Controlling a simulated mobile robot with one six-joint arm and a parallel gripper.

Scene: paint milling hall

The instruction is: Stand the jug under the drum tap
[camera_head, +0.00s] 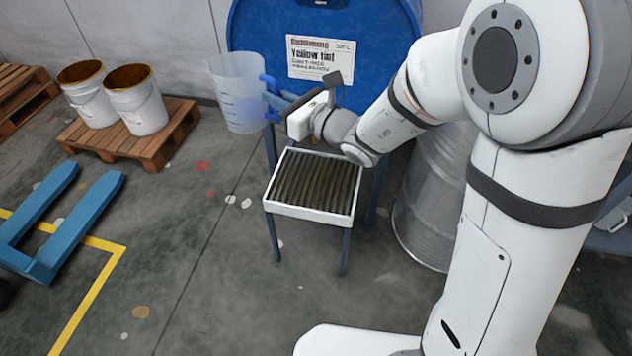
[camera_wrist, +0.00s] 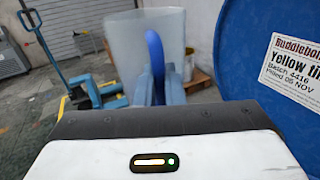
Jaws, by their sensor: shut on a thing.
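The jug (camera_head: 237,95) is translucent and pale blue with a blue handle. It is upright in the air at the left edge of the blue drum, held by my gripper (camera_head: 276,100), which is shut on the handle. In the wrist view the jug (camera_wrist: 140,50) is ahead of my gripper (camera_wrist: 155,92), its blue handle between the fingers. The blue drum (camera_head: 375,70) has a white "Yellow tint" label and lies on its side; it also shows in the wrist view (camera_wrist: 245,60). I cannot make out the tap; my arm covers part of the drum front.
A white grated tray (camera_head: 300,211) on blue legs stands below the drum front, its grate empty. A metal drum (camera_head: 435,195) is behind my arm. Two white buckets (camera_head: 138,108) stand on a pallet (camera_head: 160,145) at left. A blue pallet jack (camera_head: 60,235) is on the floor.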

